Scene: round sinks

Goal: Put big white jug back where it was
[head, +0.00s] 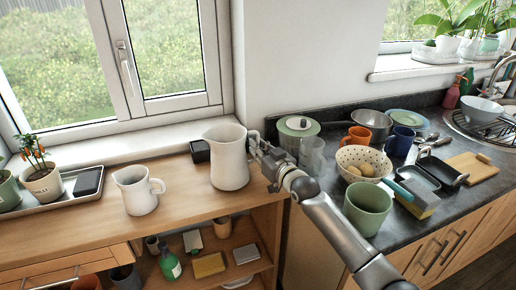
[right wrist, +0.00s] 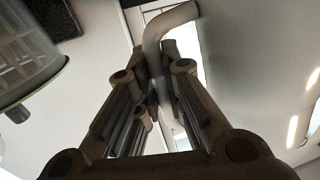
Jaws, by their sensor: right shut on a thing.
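The big white jug (head: 228,160) is upright at the right end of the wooden counter (head: 110,218) in the head view. Its base looks to be at the counter top; I cannot tell whether it touches. My right gripper (head: 256,147) is at the jug's right side, shut on its handle. In the right wrist view, the white curved handle (right wrist: 165,28) runs between the fingers of the gripper (right wrist: 160,75). A smaller white jug (head: 137,190) stands on the counter to the left, apart from the big one. My left gripper is not in view.
A small black box (head: 200,151) is behind the big jug. A tray (head: 66,193) with plants is at the left.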

